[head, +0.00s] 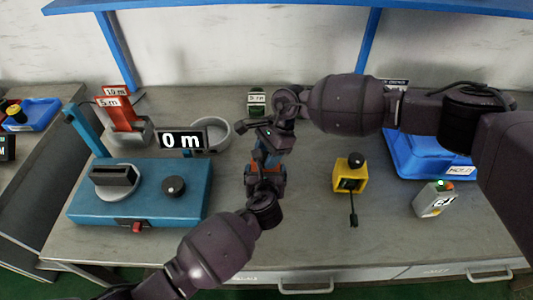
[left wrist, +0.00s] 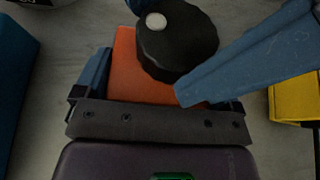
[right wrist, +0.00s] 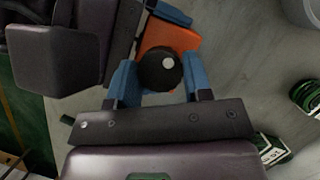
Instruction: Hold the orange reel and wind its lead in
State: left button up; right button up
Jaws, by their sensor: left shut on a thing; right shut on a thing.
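The orange reel (head: 264,160) is above the middle of the table, mostly hidden by my grippers in the head view. Its orange body (left wrist: 140,68) sits between the blue fingers of my left gripper (left wrist: 160,95), which is shut on it. A round black knob (left wrist: 178,42) with a pale dot tops the reel. My right gripper (right wrist: 160,80) has its blue fingers on either side of that knob (right wrist: 158,70) and is shut on it. The orange body shows behind the knob in the right wrist view. I cannot make out the reel's lead.
A teal machine (head: 190,195) stands left, near a display (head: 181,140) reading "0 m" and a grey round dish (head: 212,134). A yellow reel (head: 348,180) and a grey button box (head: 434,200) stand right. A blue tray (head: 410,165) is behind them. The front middle table is mostly clear.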

jog(key=o, duration=0.9)
jog(key=shift+o, duration=0.2)
